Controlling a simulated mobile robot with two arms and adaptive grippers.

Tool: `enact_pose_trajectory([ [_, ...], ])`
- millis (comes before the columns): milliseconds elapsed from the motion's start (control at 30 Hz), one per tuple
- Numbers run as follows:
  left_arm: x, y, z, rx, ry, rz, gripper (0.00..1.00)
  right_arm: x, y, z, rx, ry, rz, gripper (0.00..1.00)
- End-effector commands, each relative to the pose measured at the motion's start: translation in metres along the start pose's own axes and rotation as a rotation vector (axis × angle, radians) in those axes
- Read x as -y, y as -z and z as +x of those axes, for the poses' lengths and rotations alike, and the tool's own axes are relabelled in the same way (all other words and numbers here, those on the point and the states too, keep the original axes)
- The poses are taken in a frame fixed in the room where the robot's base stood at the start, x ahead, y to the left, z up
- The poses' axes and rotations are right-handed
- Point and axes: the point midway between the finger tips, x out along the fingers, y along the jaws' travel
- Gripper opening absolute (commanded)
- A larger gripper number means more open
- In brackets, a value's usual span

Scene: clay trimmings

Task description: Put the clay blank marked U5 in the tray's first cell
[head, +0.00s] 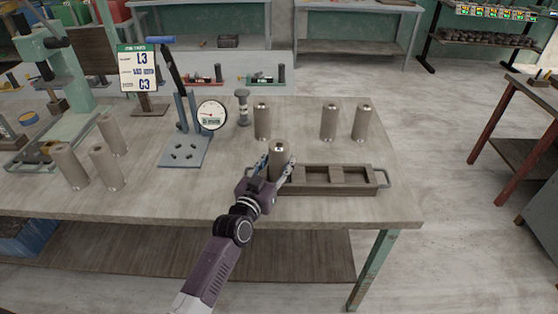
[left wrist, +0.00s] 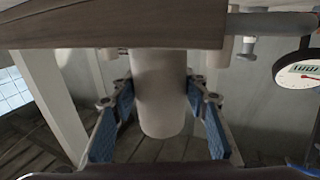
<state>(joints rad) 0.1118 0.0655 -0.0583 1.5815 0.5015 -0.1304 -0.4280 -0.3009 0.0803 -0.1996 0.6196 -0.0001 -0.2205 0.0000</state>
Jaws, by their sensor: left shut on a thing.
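My left gripper (head: 276,166) is shut on a grey-brown cylindrical clay blank (head: 279,153) with a pale spot on its top. In the left wrist view the blank (left wrist: 160,92) sits between the blue finger pads. I cannot read a mark on it. It is upright at the left end of the wooden tray (head: 335,189); the gripper hides whether its bottom is inside a cell or above it. The tray's visible cells to the right look empty. My right gripper is not in view.
Other blanks stand behind the tray (head: 262,121) (head: 329,123) (head: 365,123), and several at left (head: 107,166). A dial gauge (head: 211,115), a blue-grey stand (head: 184,150) and a sign (head: 138,68) are behind left. The table (head: 225,200) is clear left of the tray.

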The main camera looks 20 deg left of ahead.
Motion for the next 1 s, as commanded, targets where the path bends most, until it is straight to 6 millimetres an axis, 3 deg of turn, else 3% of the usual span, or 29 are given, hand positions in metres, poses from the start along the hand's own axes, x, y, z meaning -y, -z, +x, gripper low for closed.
enact_pose_trajectory([
  [200,0.0,-0.001,0.001,-0.006,0.001,0.0,0.0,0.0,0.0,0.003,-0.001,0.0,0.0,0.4],
  [233,0.0,-0.003,0.0,0.0,0.0,0.0,0.44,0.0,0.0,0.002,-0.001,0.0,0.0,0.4],
  [367,0.0,-0.003,0.0,0.0,0.0,0.0,0.58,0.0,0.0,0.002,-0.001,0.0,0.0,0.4],
  [733,0.0,0.003,0.0,-0.001,0.0,-0.001,0.59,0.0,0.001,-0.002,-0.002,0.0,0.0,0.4],
  [1000,0.0,-0.002,-0.042,0.002,0.0,0.0,0.59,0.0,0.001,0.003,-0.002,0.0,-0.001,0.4],
])
